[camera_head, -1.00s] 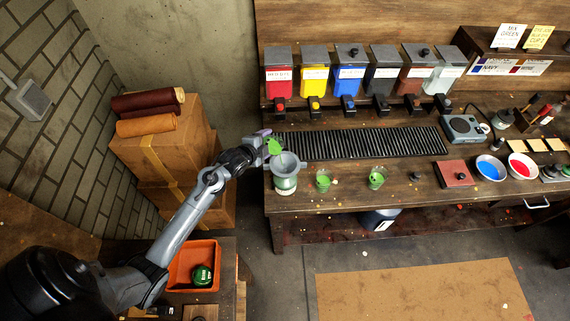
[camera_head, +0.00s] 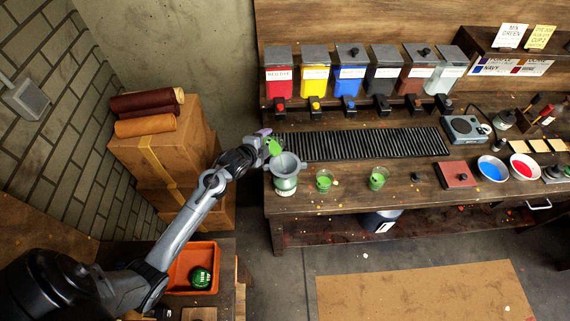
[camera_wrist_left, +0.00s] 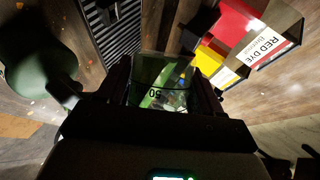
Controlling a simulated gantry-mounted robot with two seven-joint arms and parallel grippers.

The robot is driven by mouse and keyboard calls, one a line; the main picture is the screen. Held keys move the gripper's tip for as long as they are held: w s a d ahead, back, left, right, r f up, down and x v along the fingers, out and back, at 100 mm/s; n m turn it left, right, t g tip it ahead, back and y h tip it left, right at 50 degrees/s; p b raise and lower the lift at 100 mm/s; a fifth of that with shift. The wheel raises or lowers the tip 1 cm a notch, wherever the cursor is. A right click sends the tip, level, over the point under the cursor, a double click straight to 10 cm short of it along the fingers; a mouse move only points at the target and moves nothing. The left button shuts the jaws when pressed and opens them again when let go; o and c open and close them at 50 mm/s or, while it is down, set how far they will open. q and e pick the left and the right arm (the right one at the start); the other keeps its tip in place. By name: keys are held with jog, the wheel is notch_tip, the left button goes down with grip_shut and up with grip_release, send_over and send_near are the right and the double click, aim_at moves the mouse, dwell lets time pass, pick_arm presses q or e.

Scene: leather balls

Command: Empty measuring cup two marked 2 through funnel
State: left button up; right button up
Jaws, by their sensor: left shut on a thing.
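My left gripper (camera_head: 264,143) is shut on a clear measuring cup (camera_head: 273,147) with green liquid in it. The cup is tilted above the edge of a grey funnel (camera_head: 286,161). The funnel sits in the mouth of a jar (camera_head: 286,184) at the bench's left end. In the left wrist view the cup (camera_wrist_left: 160,84) is between the fingers and shows a "50" mark; its number label is not readable. Two other cups with green contents, a nearer one (camera_head: 324,182) and a farther one (camera_head: 377,179), stand right of the jar. I cannot tell whether liquid is flowing.
A black ribbed mat (camera_head: 360,144) lies behind the cups, below the dye dispensers (camera_head: 350,80). An orange tray (camera_head: 180,262) holds a green ball (camera_head: 200,278).

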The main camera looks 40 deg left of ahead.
pick_arm(q)
jog(key=shift+r+b, duration=0.15)
jog(key=shift+b, duration=0.25)
dwell(0.3)
jog(key=shift+r+m+y+b, duration=0.15)
jog(key=shift+m+y+b, duration=0.15)
jog(key=shift+b, duration=0.25)
dwell(0.3)
jog(key=shift+d+r, duration=0.15)
jog(key=shift+d, duration=0.1)
dwell(0.4)
jog(key=shift+d+r+m+y, duration=0.25)
jog(key=shift+m+y, duration=0.15)
dwell(0.6)
jog(key=shift+d+r, duration=0.1)
jog(key=shift+d, duration=0.15)
dwell(0.4)
jog(key=shift+m+y+b, duration=0.4)
dwell(0.6)
jog(key=shift+d+f, duration=0.1)
jog(key=shift+f, duration=0.1)
jog(key=shift+f+t, duration=0.1)
jog(key=shift+t, duration=0.2)
dwell(0.6)
jog(key=shift+d+m+y, duration=0.15)
jog(key=shift+m+y, duration=0.15)
jog(key=shift+m, duration=0.1)
